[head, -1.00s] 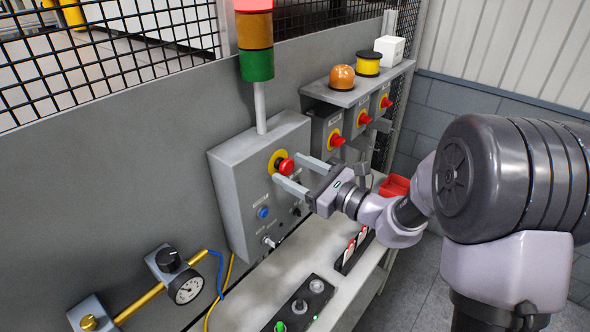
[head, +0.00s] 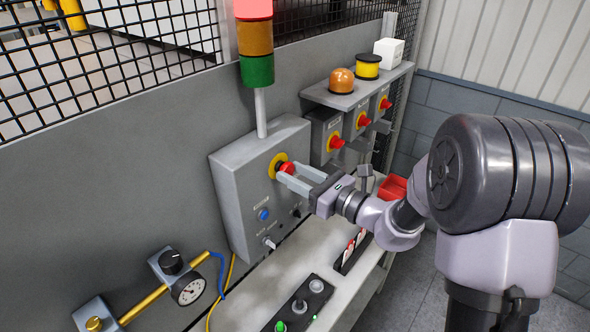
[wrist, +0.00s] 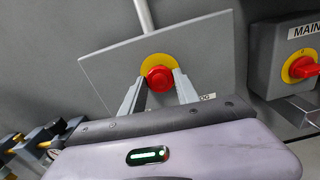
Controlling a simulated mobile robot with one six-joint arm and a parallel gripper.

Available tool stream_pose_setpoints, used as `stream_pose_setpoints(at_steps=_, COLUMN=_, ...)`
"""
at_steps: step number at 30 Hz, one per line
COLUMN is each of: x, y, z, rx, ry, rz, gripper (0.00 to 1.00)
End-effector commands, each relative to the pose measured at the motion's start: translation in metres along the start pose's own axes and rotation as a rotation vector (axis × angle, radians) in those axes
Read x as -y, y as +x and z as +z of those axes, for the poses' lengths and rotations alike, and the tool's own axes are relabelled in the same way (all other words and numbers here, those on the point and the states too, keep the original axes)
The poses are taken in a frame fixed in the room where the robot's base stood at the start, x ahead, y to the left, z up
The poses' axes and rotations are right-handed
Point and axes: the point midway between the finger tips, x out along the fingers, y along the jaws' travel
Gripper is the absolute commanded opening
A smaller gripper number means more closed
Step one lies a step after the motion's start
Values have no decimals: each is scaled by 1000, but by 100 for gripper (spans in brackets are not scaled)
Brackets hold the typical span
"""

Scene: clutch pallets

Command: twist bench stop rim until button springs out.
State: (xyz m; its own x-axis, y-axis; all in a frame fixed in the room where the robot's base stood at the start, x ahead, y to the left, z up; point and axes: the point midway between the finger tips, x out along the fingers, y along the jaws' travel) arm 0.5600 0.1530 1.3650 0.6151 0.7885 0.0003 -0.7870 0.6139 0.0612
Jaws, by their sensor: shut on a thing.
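The bench stop is a red mushroom button (head: 286,168) on a yellow disc (head: 275,163), on the front of a grey control box (head: 232,190). It also shows in the wrist view as a red button (wrist: 159,79) with the yellow disc (wrist: 176,63) behind it. My gripper (head: 291,174) is shut on the red button, one finger on each side of its rim. In the wrist view the fingers (wrist: 160,88) reach up to the button's left and right edges. Whether the button is pressed in or out I cannot tell.
A stack light (head: 256,40) stands on the box. To the right, several grey boxes carry red rotary switches (head: 337,141) under a shelf with an orange dome (head: 341,80). Below are a blue button (head: 263,214), a gauge (head: 188,290) and a black control panel (head: 300,306).

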Motion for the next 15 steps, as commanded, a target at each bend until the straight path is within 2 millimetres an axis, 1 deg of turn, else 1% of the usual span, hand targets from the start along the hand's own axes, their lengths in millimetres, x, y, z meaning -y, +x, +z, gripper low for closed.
stream_pose_setpoints(at_steps=1, x=0, y=0, z=3, rx=-2, ry=35, rz=0, gripper=0)
stream_pose_setpoints(at_steps=9, x=0, y=0, z=3, rx=-1, ry=237, rz=0, gripper=0)
stream_pose_setpoints(at_steps=15, x=0, y=0, z=2, rx=0, ry=348, rz=0, gripper=0)
